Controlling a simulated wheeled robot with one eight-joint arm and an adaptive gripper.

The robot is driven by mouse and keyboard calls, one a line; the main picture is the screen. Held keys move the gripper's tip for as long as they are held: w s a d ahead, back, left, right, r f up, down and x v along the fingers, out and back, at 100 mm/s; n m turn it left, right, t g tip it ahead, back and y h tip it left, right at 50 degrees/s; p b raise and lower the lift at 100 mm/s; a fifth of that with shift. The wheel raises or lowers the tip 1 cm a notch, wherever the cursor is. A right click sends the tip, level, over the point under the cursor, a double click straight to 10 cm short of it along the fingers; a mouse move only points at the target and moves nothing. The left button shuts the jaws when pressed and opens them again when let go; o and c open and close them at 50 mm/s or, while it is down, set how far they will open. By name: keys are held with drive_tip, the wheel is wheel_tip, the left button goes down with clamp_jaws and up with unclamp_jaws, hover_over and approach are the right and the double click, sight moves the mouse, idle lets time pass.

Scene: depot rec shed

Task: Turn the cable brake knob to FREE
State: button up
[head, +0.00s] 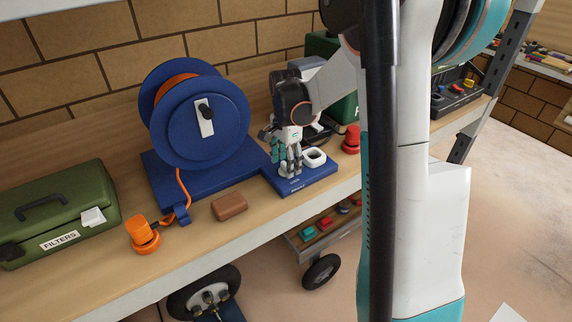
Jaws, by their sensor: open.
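A blue cable reel (203,130) wound with orange cable stands upright on a blue base (158,184) on the bench. Its face has a white plate with a black handle (206,113). To its right is a blue panel (304,186) with small lettering too small to read and a white ring-like part (314,157). My gripper (290,173) points down over the left part of this panel, fingers open. A pale part shows at its fingertips; I cannot tell whether they touch it. The brake knob cannot be made out clearly, and its setting cannot be read.
On the bench are a green FILTERS box (60,213), an orange plug (143,235), a brown block (229,206) and a red knob-like object (351,139) just right of the panel. A dark green case (343,110) stands behind my gripper. The bench's front edge is clear.

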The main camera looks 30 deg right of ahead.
drive_tip(key=shift+f, duration=0.2)
drive_tip(key=c, duration=1.1)
drive_tip(key=shift+o, duration=0.2)
